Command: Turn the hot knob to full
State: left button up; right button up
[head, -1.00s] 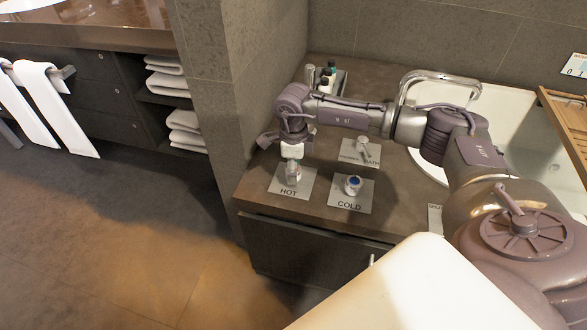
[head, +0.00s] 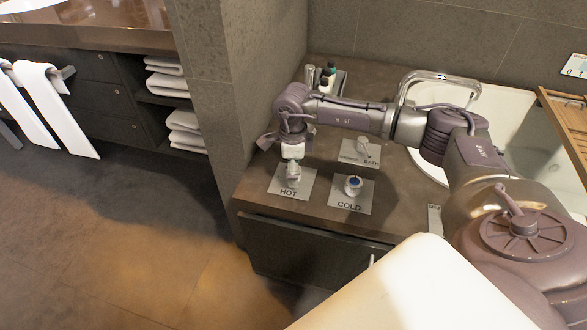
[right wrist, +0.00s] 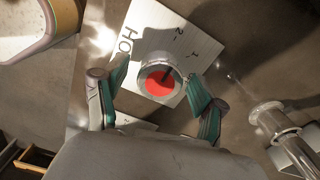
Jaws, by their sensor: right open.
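The hot knob (head: 293,181) stands on a plate marked HOT (head: 307,183) near the counter's left front corner. In the right wrist view the knob shows a red top (right wrist: 158,84) with a dark pointer mark slanting to the upper right; its plate (right wrist: 150,17) carries the numbers 1 and 2. My right gripper (head: 293,164) is above the knob, pointing down. In the right wrist view its teal fingers (right wrist: 160,80) are open, one on each side of the knob; I cannot tell whether they touch it. My left gripper is not in view.
The cold knob (head: 353,184) with a blue top stands just right of the hot one. Behind it is a shower/bath lever (head: 365,148). Small bottles (head: 327,80) stand at the back by the wall. A chrome faucet (head: 440,77) and white tub (head: 510,110) lie to the right.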

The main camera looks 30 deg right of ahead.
notch_tip(320, 180, up, 12)
dwell(0.6)
dwell(0.4)
